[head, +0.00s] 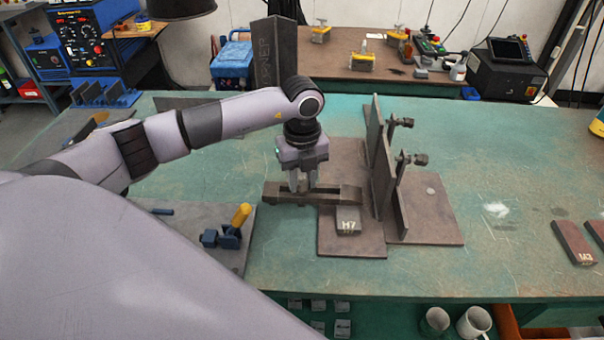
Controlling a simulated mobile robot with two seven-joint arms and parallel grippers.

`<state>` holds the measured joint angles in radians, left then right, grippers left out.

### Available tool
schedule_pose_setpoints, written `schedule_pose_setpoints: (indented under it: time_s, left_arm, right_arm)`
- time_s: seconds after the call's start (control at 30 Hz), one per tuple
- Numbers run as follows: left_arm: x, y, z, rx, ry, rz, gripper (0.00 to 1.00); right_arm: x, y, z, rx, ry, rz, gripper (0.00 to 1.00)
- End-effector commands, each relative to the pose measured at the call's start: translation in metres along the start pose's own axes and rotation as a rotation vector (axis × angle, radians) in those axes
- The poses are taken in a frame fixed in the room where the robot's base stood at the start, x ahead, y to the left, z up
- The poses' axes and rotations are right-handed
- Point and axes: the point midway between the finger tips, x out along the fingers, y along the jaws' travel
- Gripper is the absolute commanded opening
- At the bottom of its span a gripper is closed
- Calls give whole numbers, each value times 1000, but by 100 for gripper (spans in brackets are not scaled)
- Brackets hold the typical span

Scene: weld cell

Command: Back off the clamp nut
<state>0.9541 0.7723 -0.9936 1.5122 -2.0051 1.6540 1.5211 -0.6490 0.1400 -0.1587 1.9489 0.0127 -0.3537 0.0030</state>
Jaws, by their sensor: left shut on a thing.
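My left gripper (302,186) points straight down over the strap clamp bar (335,195) at the left edge of the brown steel plates. Its fingertips are at the left part of the bar, closed around the clamp nut there. The nut is hidden between the fingers, so I cannot see how far it is turned. A block marked M7 (348,220) lies just in front of the bar's right part, on the base plate (352,245). My right gripper is out of view.
Upright plates (381,165) with two screw-like fittings stand right of the bar. A blue toggle clamp with yellow handle (238,222) sits on the left. Reddish blocks (573,242) lie far right. The green bench (500,160) is clear between.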

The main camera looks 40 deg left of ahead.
Motion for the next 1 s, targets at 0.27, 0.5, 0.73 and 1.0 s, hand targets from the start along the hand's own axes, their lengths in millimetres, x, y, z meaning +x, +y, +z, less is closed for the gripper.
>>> schedule_pose_setpoints:
  time_s: [0.27,0.5,0.73,1.0]
  left_arm:
    - [-4,0,1,-263,-2,-3,2]
    - [-4,0,1,-491,-2,-3,2]
    - [-4,0,1,-711,-2,-3,2]
    - [-4,-1,1,-952,-1,-4,2]
  right_arm:
    - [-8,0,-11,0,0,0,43]
    - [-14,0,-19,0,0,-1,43]
    - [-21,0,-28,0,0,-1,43]
    - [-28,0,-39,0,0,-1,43]
